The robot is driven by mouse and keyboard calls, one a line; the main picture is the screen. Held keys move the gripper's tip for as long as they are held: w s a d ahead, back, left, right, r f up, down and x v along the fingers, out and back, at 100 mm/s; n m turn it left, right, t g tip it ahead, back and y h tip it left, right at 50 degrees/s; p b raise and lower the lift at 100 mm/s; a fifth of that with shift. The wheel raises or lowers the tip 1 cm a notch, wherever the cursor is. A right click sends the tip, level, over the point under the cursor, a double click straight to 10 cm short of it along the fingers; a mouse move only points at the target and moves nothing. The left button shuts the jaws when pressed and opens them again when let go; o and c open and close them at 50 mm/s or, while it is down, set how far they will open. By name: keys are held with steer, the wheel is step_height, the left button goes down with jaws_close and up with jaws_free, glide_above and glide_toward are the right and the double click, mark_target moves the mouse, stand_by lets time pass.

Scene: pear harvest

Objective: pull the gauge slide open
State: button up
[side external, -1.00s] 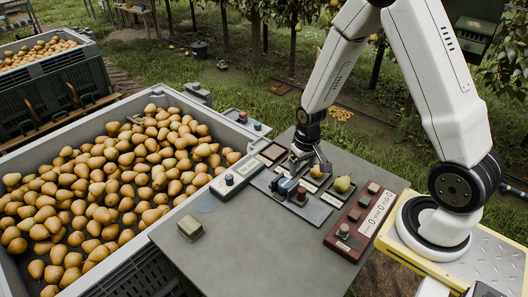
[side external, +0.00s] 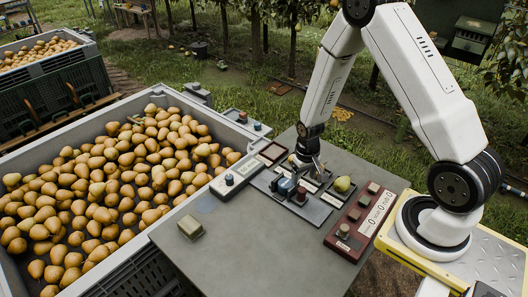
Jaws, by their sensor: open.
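My gripper (side external: 302,180) hangs at the end of the arm, pointing down over the dark gauge tray (side external: 312,213) on the grey table. Its jaws are open. A blue-grey block (side external: 284,187) on the tray, which may be the gauge slide, stands just left of and below the fingers. I cannot tell whether the fingers touch it. A small dark reddish knob (side external: 301,195) stands close to the right of it. A green pear (side external: 342,184) rests at the tray's right side. The fingers hide part of the tray's back.
A red panel (side external: 353,233) with several knobs lies to the right. A greenish block (side external: 191,228) sits near the table's left edge. A large crate of pears (side external: 101,266) adjoins the left. The table's front is clear.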

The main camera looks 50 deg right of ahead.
mark_target(302, 189)
steer(key=shift+f, duration=2.7)
steer(key=shift+c, duration=0.2)
jaws_close()
